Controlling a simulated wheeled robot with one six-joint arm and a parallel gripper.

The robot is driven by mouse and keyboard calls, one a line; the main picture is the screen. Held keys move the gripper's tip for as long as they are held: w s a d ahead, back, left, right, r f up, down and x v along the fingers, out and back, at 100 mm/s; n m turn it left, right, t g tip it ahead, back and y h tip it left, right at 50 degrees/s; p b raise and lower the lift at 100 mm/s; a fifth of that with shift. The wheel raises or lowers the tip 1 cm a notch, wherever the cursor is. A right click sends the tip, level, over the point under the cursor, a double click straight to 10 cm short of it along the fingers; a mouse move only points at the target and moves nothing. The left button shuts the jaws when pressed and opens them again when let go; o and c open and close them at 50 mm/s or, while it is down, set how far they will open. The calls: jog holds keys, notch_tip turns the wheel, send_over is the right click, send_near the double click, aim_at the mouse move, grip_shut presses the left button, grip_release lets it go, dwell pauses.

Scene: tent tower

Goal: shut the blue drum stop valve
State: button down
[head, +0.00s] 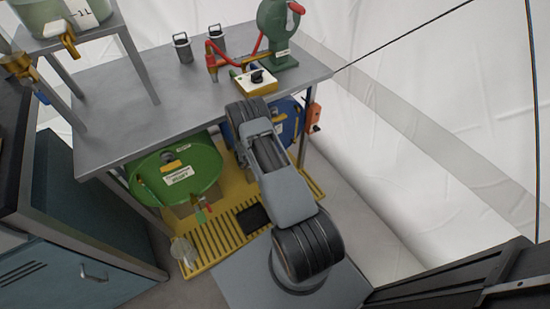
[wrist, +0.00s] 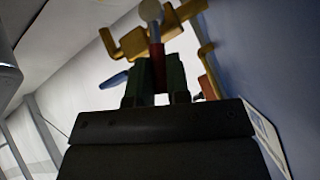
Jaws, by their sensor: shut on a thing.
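The blue drum (head: 288,123) lies under the bench, partly hidden behind my arm. In the wrist view its blue side (wrist: 265,60) fills the right. A brass-coloured valve (wrist: 134,42) with a pale round end shows at the top of the wrist view, close to the drum. My gripper (wrist: 156,78) has its two green fingers on either side of a red handle (wrist: 156,58) at the valve and is shut on it. How far the handle is turned I cannot tell. In the head view my arm hides the gripper and valve.
A green drum (head: 200,160) lies to the left on a yellow slatted pallet (head: 224,236). The grey bench top (head: 120,105) above holds a green pump (head: 277,35) and a yellow box (head: 250,84). A teal cabinet (head: 60,275) stands at left.

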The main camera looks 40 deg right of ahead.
jog(key=shift+w+r+g, duration=0.15)
jog(key=shift+w+g, duration=0.15)
jog(key=shift+w, duration=0.05)
dwell(0.3)
jog(key=c, duration=1.1)
grip_release()
jog(key=shift+s, duration=0.15)
jog(key=a+r+p, duration=0.1)
jog(key=a, duration=0.6)
jog(key=a+r+p, duration=0.2)
jog(key=a, duration=0.6)
jog(key=shift+a+r, duration=0.2)
jog(key=shift+r, duration=0.05)
